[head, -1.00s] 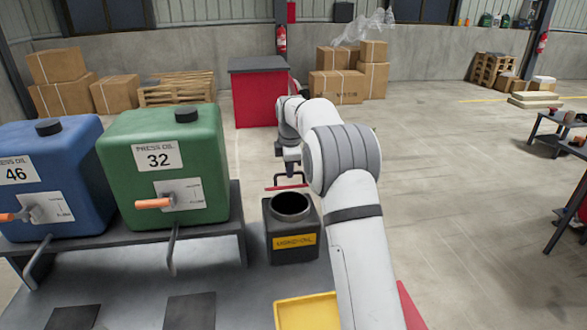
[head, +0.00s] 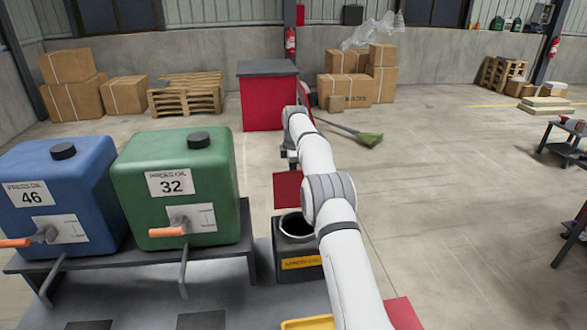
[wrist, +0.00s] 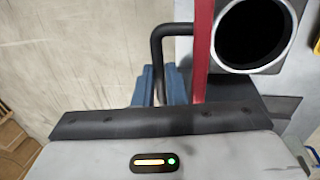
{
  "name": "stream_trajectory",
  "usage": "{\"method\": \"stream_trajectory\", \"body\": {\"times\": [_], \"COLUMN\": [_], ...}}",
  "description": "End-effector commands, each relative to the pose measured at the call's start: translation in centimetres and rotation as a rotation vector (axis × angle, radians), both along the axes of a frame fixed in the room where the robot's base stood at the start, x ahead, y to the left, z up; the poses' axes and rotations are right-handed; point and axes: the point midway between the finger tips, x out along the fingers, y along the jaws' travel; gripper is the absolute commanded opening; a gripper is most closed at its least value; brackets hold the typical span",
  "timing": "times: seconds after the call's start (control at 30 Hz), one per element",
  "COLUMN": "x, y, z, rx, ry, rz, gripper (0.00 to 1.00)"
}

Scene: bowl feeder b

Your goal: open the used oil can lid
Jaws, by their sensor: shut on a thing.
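The used oil can (head: 300,263) is a dark square can with a yellow label, at the end of the bench in the head view. Its round mouth (head: 297,225) is uncovered and dark inside. The red lid (head: 287,190) stands raised at the can's far side, its flat face showing. In the wrist view the lid (wrist: 203,45) is seen edge-on beside the open mouth (wrist: 252,32). My gripper (wrist: 160,85), with blue fingers, is shut on the lid's black bent handle (wrist: 157,45). The fingertips are partly hidden by the wrist housing.
A green oil tank (head: 180,195) and a blue oil tank (head: 60,200), with orange tap handles, stand left of the can. A yellow tray (head: 308,324) lies in front. A red cabinet (head: 265,100) and a broom (head: 365,138) are behind.

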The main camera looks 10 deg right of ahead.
Motion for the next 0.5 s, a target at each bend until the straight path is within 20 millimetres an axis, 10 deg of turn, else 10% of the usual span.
{"method": "stream_trajectory", "body": {"times": [0.5], "x": [0.93], "y": [0.05], "z": [-0.86], "rx": [0.0], "ry": [0.005], "rz": [0.002], "gripper": [0.0]}}
